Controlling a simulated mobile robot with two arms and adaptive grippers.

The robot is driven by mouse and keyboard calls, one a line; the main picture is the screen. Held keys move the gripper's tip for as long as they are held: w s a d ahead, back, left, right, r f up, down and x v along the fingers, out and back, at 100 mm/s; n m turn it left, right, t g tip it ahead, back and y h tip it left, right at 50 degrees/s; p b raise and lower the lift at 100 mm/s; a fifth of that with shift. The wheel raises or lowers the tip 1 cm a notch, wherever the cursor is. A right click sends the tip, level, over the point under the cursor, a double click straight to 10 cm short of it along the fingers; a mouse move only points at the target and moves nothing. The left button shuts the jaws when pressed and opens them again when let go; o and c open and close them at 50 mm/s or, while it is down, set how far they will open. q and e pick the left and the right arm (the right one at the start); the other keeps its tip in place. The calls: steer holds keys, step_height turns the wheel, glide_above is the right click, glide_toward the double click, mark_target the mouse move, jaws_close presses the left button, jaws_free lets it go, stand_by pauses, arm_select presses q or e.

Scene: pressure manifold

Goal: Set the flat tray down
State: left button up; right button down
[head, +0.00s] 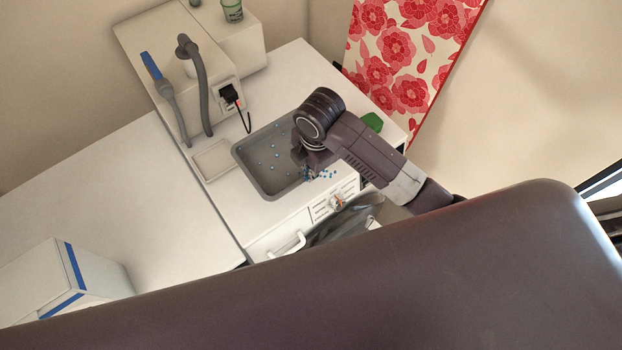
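A grey flat tray (246,159) with raised walls lies over the white counter top, tilted in the picture. Small blue and white bits are scattered on its floor, and more blue bits cluster by its right front corner. My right gripper (309,166) is at the tray's right side, pointing down. My own wrist hides its fingertips and part of the tray's right wall, so I cannot tell whether it grips the rim. I also cannot tell whether the tray rests on the counter. My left gripper is out of view.
A shallow pale tray (212,160) sits just left of the grey tray. A white unit (215,75) with hoses stands behind. A green object (372,122) lies at right. The left counter (120,200) is mostly clear, with a white box (62,283) in front.

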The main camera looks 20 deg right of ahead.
mark_target(310, 188)
step_height(310, 188, down, 3)
steer(key=shift+s+d+r, duration=0.1)
steer(key=f, duration=0.2)
steer(key=f+p, duration=0.1)
steer(key=shift+w+f, duration=0.2)
steer(key=shift+f, duration=0.35)
steer(key=c, duration=2.2)
jaws_free()
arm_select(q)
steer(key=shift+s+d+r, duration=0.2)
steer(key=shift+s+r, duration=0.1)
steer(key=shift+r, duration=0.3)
arm_select(e)
steer(key=shift+o, duration=0.2)
steer(key=shift+r, duration=0.4)
arm_select(q)
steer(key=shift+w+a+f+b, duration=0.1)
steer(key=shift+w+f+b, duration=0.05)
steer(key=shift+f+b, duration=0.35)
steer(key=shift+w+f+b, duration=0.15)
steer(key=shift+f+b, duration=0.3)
steer(key=shift+b, duration=0.05)
arm_select(e)
step_height(310, 188, up, 12)
steer(key=s, duration=0.1)
steer(key=shift+s+d+f, duration=0.15)
steer(key=shift+d+f, duration=0.1)
